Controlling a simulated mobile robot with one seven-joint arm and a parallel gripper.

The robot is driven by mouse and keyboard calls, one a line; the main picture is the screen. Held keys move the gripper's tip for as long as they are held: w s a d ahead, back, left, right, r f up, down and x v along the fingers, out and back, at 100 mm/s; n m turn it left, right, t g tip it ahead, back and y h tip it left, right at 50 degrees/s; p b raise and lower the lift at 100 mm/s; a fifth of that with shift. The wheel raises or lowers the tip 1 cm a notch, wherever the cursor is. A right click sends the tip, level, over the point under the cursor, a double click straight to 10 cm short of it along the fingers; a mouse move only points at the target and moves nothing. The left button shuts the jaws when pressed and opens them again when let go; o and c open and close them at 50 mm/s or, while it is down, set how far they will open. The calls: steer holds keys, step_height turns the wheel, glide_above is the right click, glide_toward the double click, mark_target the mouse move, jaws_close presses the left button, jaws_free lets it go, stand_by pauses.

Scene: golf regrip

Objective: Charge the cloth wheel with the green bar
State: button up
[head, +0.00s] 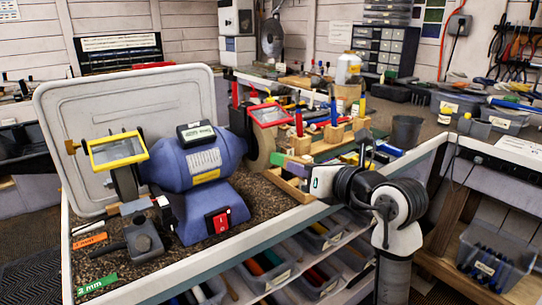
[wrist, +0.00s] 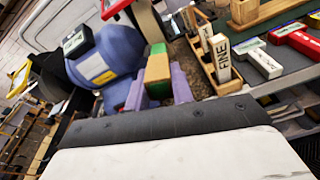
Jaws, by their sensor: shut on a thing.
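The purple-blue bench grinder (head: 195,165) stands on the bench. Its right wheel, a tan disc that looks like the cloth wheel (head: 262,147), sits below a red-framed guard (head: 268,115). My gripper (head: 290,166) is at the right of this wheel, with purple fingers. It is shut on the green bar (head: 278,158), whose green end points at the wheel. In the wrist view the bar (wrist: 157,68) shows a green end and a tan body between the fingers. The end is very near the wheel's rim; I cannot tell whether they touch.
A wooden rack with a block marked FINE (wrist: 221,58) stands close to the right of my gripper. The left wheel has a yellow-framed guard (head: 117,150). A red switch (head: 217,222) is on the grinder's base. Wooden tool holders crowd the bench behind; bins (head: 320,235) sit below.

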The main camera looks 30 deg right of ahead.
steer(key=shift+w, duration=0.5)
stand_by(1.1)
steer(key=shift+s+d, duration=0.1)
steer(key=shift+d, duration=0.1)
steer(key=shift+d, duration=0.2)
stand_by(0.5)
steer(key=shift+a+b, duration=0.4)
steer(key=shift+a, duration=0.05)
stand_by(0.4)
steer(key=shift+d, duration=0.45)
stand_by(0.4)
steer(key=shift+s+d+b, duration=0.1)
steer(key=shift+s+b, duration=0.4)
steer(key=shift+s, duration=1.1)
steer(key=shift+s, duration=0.15)
steer(key=shift+s+d+b, duration=0.15)
steer(key=shift+s+b, duration=0.05)
steer(key=shift+s, duration=1.25)
steer(key=shift+s+d+b, duration=0.1)
steer(key=shift+s+b, duration=0.1)
steer(key=shift+s, duration=1.2)
